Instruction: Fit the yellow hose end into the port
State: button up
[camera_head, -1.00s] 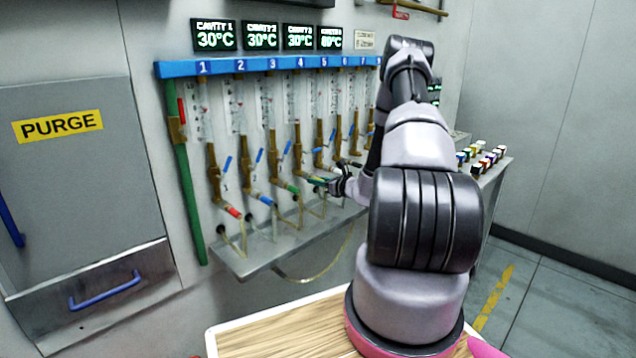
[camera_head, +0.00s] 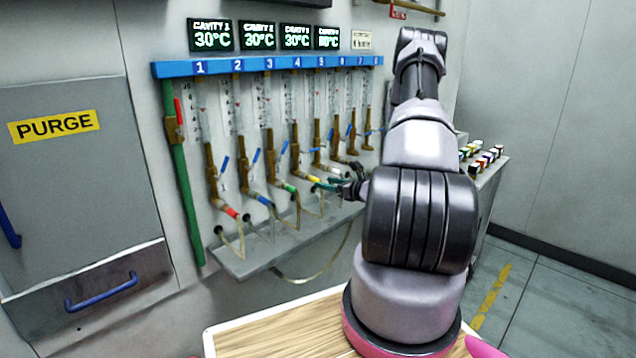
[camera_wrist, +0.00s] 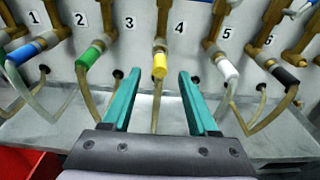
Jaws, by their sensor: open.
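The yellow hose end (camera_wrist: 160,66) is upright in the middle of the wrist view, directly below the brass port (camera_wrist: 161,42) of station 4 and seemingly touching it. Its clear hose (camera_wrist: 156,105) hangs down towards the shelf. My gripper (camera_wrist: 158,80) is open, with its teal fingers on either side of the hose line and the fingertips just short of the yellow collar. In the head view the yellow end (camera_head: 314,179) shows just left of my gripper (camera_head: 328,186). How deep the end sits in the port cannot be told.
The green (camera_wrist: 89,57) and white (camera_wrist: 228,69) hose ends sit at the neighbouring ports, left and right. Blue (camera_wrist: 22,54) and black (camera_wrist: 286,77) ends are further out. A metal shelf (camera_head: 237,265) runs below. A red object (camera_wrist: 25,160) is at lower left.

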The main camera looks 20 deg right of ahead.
jog(key=shift+v, duration=1.8)
